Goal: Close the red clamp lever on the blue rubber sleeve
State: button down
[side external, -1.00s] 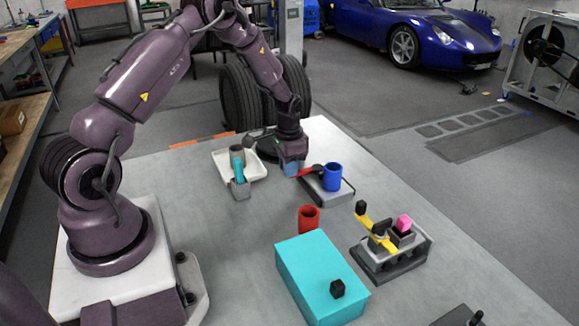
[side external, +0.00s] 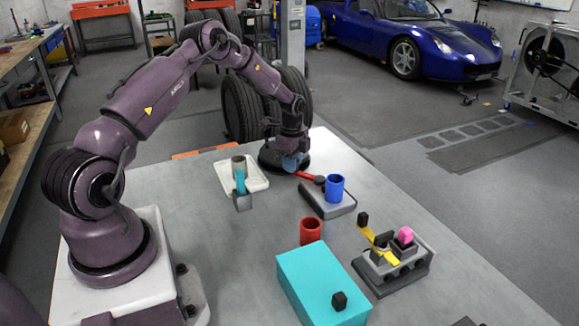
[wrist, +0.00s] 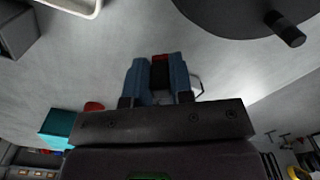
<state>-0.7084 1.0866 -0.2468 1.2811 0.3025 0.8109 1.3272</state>
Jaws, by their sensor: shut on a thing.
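The blue rubber sleeve (side external: 335,188) stands upright on a grey clamp base (side external: 328,208) in the side external view. The red clamp lever (side external: 308,176) reaches from a dark pivot beside the sleeve, leftward and slightly back to my gripper (side external: 291,163). In the wrist view the blue fingers of my gripper (wrist: 159,80) are closed around a dark piece with a red part (wrist: 160,57), seemingly the lever's end. The fingers hide most of that end. I cannot make out the sleeve in the wrist view.
A white tray (side external: 257,183) with a grey and teal part lies left of the clamp. A black round base (side external: 267,157) stands behind my gripper. A red cup (side external: 311,231), a teal box (side external: 322,285) and a yellow-levered fixture (side external: 390,275) are nearer the front.

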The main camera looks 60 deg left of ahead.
jog(key=w+m, duration=0.1)
jog(key=a+m, duration=0.1)
jog(key=shift+w+m, duration=0.4)
jog(key=shift+w+a+r+m, duration=0.1)
jog(key=shift+w+a+m, duration=0.1)
jog(key=shift+w+m, duration=0.5)
jog(key=shift+w+a+m, duration=0.15)
jog(key=shift+w+m, duration=0.25)
jog(key=shift+m, duration=0.5)
jog(key=c, duration=1)
grip_release()
notch_tip(320, 180, up, 13)
